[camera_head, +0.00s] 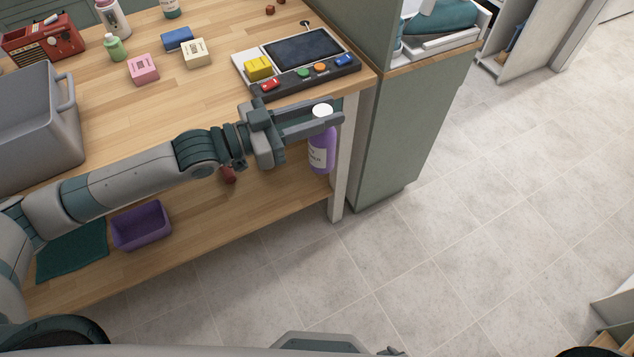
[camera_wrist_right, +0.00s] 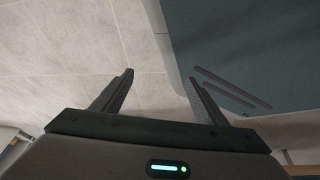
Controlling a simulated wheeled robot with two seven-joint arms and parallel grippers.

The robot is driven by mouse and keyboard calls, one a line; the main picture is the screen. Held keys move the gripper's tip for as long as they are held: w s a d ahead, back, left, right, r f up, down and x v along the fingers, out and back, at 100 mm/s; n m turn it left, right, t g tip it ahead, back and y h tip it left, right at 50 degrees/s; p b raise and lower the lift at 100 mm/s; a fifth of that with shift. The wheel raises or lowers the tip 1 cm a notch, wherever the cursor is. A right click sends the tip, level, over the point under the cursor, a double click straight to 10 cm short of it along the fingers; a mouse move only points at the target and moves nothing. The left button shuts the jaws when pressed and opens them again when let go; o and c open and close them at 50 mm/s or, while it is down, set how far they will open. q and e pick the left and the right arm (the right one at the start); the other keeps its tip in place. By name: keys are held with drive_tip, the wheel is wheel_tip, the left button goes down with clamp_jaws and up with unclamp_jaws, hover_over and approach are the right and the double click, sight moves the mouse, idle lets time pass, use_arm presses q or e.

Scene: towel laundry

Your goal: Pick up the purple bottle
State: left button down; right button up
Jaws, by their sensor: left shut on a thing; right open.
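The purple bottle (camera_head: 321,158) has a white cap and a pale label, and shows right of centre in the head view, in front of the table's right end. My left gripper (camera_head: 325,113) is shut on it near the cap, and the bottle hangs upright between the fingers. Whether its base touches the lower shelf is hard to tell. My right gripper (camera_wrist_right: 158,88) is open and empty in the right wrist view, with floor and a dark teal surface beyond its fingers.
The wooden table (camera_head: 110,85) holds a grey bin (camera_head: 35,125), a red toolbox (camera_head: 42,38), a green bottle (camera_head: 113,47), several small blocks and a control panel (camera_head: 300,62). The lower shelf carries a purple tray (camera_head: 141,226) and a green cloth (camera_head: 72,251).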

drive_tip(key=w+a+r+n+t, duration=0.2)
drive_tip(key=w+a+r+t, duration=0.1)
drive_tip(key=w+a+r, duration=1)
drive_tip(key=m+t+h, duration=0.1)
drive_tip(key=m+t, duration=0.5)
drive_tip(key=t, duration=0.5)
approach(321, 153)
drive_tip(key=shift+w+a, duration=0.1)
drive_tip(key=shift+w, duration=0.3)
drive_tip(key=shift+w, duration=0.1)
drive_tip(key=shift+w+d+f, duration=0.1)
drive_tip(key=shift+w, duration=2.85)
drive_tip(key=shift+w+d, duration=0.1)
drive_tip(key=shift+w, duration=2.9)
